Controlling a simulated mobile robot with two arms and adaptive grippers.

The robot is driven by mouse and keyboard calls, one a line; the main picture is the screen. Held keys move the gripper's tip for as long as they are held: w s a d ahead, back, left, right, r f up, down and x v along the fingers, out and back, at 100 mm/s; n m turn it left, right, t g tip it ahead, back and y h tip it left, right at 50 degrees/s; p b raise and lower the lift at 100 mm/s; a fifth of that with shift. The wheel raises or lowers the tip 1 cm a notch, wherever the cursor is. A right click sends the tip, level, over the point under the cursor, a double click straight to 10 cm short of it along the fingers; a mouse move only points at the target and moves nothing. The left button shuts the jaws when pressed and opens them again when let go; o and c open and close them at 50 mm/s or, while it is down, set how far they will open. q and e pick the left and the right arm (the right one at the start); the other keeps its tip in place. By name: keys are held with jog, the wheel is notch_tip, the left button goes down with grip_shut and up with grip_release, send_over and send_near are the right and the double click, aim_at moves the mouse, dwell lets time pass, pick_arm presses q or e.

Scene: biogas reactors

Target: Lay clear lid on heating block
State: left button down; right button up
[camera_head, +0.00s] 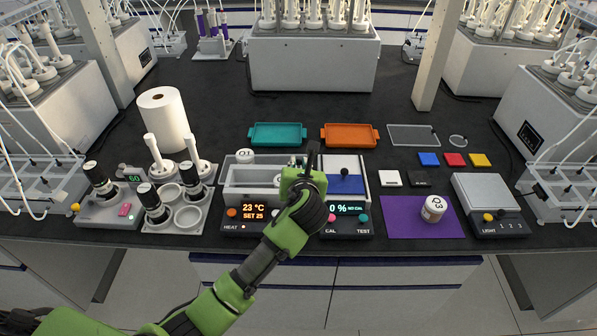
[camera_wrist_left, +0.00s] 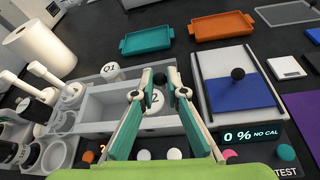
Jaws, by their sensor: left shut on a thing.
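The grey heating block (camera_head: 233,203) stands at the front of the bench, its display reading 23 °C, SET 25. It also shows in the left wrist view (camera_wrist_left: 98,108). A white-capped bottle marked 2 (camera_wrist_left: 155,102) is in its open well, seen between my fingers. My right gripper is not in view.
Bottle O1 (camera_head: 245,156) stands at the block's back left. A blue-and-white device with a black knob (camera_head: 345,173) is close on the right. Teal (camera_head: 277,135) and orange (camera_head: 350,136) trays lie behind. Bottle O3 (camera_head: 433,208) is on a purple mat (camera_head: 400,228).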

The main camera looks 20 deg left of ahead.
pick_arm(q)
jog(key=shift+w+a+f, duration=0.2)
jog(key=shift+w+f, duration=0.65)
jog(key=shift+f, duration=0.1)
jog(key=shift+w+f+p, duration=0.1)
jog(key=shift+f+p, duration=0.2)
jog(key=shift+f, duration=1.4)
jog(key=c, duration=2)
grip_release()
jog(key=shift+f, duration=0.1)
jog(key=shift+c, duration=0.2)
jog(key=v, duration=1.2)
jog(key=shift+b, duration=0.4)
